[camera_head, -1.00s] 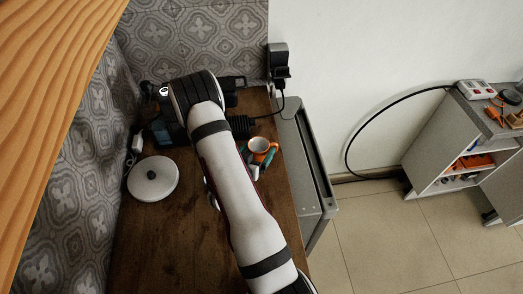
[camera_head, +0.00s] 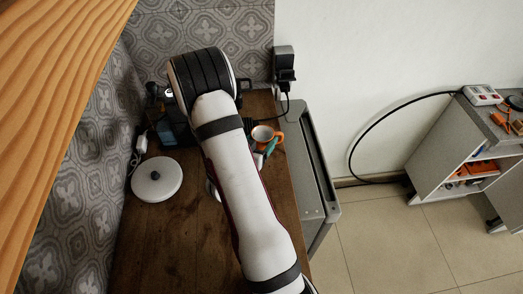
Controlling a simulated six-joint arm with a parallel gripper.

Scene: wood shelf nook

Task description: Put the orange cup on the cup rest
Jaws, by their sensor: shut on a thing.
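The orange cup (camera_head: 263,134), with a pale inside and an orange handle at its right, is near the right edge of the wooden table. My gripper (camera_head: 265,150) is just below it in the picture, partly hidden by my arm. One teal finger shows against the cup, and the gripper is shut on it. I cannot tell whether the cup is clear of the table. A round white disc (camera_head: 156,187) with a small dark centre lies flat at the left; it may be the cup rest. No other likely rest is visible.
Dark appliances (camera_head: 172,128) stand at the back left, partly behind my arm. A black charger (camera_head: 284,66) hangs on the wall with a cable. A grey cabinet (camera_head: 318,180) borders the table's right. The wooden table (camera_head: 160,240) is bare in front of the disc.

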